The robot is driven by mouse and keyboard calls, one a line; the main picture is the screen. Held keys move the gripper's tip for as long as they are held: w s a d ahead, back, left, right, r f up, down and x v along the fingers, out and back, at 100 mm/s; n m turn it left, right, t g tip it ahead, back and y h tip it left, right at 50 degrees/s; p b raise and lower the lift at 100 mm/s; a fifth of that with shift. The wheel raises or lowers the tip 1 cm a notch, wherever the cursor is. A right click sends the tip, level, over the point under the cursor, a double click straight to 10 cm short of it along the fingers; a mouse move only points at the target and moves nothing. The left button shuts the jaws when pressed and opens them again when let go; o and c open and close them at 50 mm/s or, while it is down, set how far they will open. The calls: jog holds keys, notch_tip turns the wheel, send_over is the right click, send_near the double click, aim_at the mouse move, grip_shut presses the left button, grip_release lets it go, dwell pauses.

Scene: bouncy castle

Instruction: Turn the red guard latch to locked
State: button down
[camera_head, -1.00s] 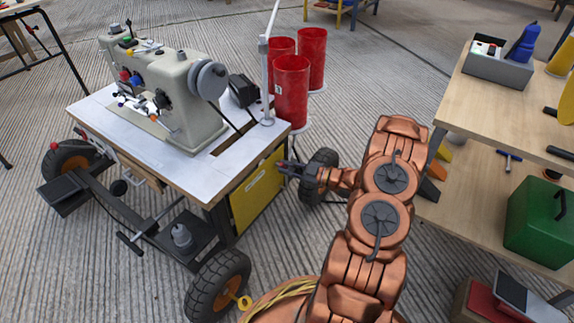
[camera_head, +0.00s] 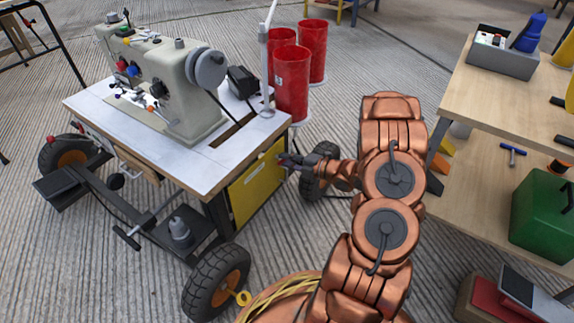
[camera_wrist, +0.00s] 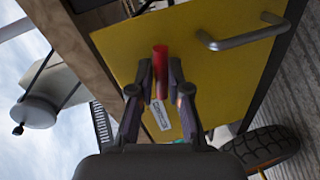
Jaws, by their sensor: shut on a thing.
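The red guard latch (camera_wrist: 160,72) shows in the wrist view as a red bar on the yellow guard panel (camera_wrist: 135,48). My gripper (camera_wrist: 161,82) is shut on the latch, with one dark finger on each side of it. A small label with print too blurred to read (camera_wrist: 160,114) is on the panel just below the latch. In the head view my gripper (camera_head: 284,160) is at the yellow panel (camera_head: 254,192) on the end of the sewing machine table. The latch is hidden behind the fingers there.
A metal handle (camera_wrist: 240,38) sticks out of the panel beside the latch. The sewing machine (camera_head: 165,80) stands on the wheeled table (camera_head: 95,105). Black wheels (camera_head: 217,283) stand near the panel. Red bins (camera_head: 292,85) are behind, and a wooden shelf (camera_head: 490,100) is at the right.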

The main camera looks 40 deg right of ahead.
jog(key=shift+a+f+n+h+b, duration=0.1)
jog(key=shift+n+h+b, duration=0.2)
jog(key=shift+n+b, duration=0.65)
jog(key=c, duration=1.1)
grip_release()
jog(key=shift+v, duration=6.05)
